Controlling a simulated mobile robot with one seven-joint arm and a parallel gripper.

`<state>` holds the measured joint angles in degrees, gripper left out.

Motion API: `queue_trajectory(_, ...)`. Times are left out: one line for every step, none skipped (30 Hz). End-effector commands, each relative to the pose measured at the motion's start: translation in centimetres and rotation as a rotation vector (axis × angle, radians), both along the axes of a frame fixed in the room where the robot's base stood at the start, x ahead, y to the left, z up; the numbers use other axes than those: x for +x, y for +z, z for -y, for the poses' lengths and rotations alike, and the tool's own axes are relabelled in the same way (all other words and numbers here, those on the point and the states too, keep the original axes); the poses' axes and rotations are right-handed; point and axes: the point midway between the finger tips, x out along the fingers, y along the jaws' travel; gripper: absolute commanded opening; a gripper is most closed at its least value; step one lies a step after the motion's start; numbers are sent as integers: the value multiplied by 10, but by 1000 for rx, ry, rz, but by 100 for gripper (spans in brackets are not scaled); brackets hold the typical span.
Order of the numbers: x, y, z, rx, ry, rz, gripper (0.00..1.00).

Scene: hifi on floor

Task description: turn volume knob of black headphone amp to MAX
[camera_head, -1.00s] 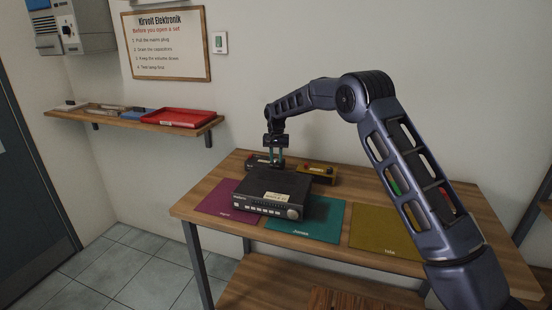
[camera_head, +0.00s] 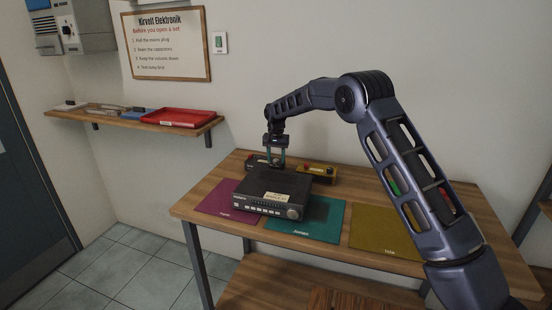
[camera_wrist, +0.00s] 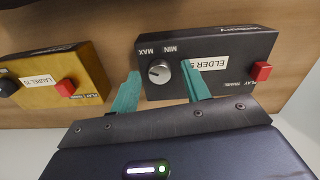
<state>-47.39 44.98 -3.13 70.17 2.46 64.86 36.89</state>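The black headphone amp (camera_wrist: 232,55) lies at the back of the bench, with a label reading ELDER, a red button and MIN and MAX marks, upside down in the wrist view. Its back-left part (camera_head: 256,160) shows in the head view. Its silver-faced volume knob (camera_wrist: 159,72) sits near the MIN and MAX marks; where its pointer aims is hard to tell. My gripper (camera_wrist: 160,70) has its teal fingers apart, one on each side of the knob, with visible gaps. In the head view my gripper (camera_head: 276,160) points down behind the hifi unit.
A yellow amp labelled LAUREL (camera_wrist: 62,75) lies beside the black one; it also shows in the head view (camera_head: 318,169). A large black hifi unit (camera_head: 272,190) stands in front. Purple (camera_head: 219,200), teal (camera_head: 322,220) and olive (camera_head: 385,232) mats lie on the bench (camera_head: 400,190).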

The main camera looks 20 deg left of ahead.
Motion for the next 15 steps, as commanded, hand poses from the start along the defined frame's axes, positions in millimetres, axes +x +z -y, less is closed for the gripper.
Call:
queue_trajectory(0,0,0,0,0,0,47)
queue_trajectory(0,0,0,0,0,0,47)
queue_trajectory(0,0,0,0,0,0,47)
queue_trajectory(0,0,0,0,0,0,47)
queue_trajectory(0,0,0,0,0,0,47)
queue_trajectory(0,1,0,0,0,0,47)
queue_trajectory(0,3,0,0,0,0,47)
queue_trajectory(0,5,0,0,0,0,47)
queue_trajectory(0,8,0,0,0,0,47)
queue_trajectory(0,11,0,0,0,1,47)
queue_trajectory(0,15,0,1,0,1,47)
queue_trajectory(0,22,0,1,0,2,47)
queue_trajectory(0,27,0,1,0,2,47)
queue_trajectory(0,33,0,1,0,2,47)
queue_trajectory(1,40,0,2,0,3,47)
